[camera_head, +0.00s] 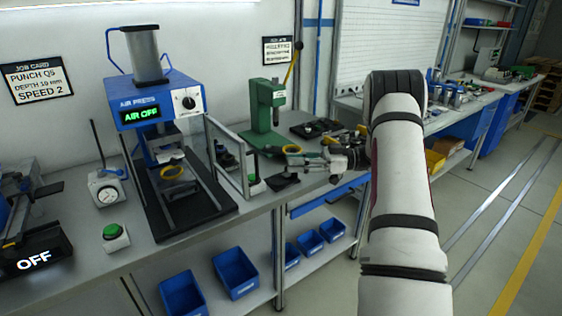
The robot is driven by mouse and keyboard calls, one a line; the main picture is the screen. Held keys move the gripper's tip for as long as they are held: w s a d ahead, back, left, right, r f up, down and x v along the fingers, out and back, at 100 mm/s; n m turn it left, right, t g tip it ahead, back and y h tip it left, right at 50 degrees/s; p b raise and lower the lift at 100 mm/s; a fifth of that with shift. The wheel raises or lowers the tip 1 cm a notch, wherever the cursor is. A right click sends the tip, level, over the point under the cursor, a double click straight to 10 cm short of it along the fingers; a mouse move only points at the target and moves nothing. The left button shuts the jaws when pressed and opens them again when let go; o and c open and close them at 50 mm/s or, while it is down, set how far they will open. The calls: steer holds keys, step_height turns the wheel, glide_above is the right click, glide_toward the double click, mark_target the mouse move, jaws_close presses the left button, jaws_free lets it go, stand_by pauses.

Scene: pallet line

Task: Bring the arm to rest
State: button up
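My white arm (402,190) with black joint bands rises on the right and bends at its top. My gripper (296,160) points left over the bench, in front of the green lever press (264,112). A yellow ring (291,149) shows at its fingertips. The view is too small to tell whether the fingers hold the ring or are only near it.
The blue air press (155,98) reads AIR OFF; a yellow ring (172,172) is in it. A clear guard (228,155) stands between the presses. A green button box (115,236) and dial gauge (105,188) sit left. Blue bins (236,272) are below. Floor at right is clear.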

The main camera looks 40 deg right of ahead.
steer(key=shift+s+d, duration=0.3)
steer(key=shift+d, duration=0.1)
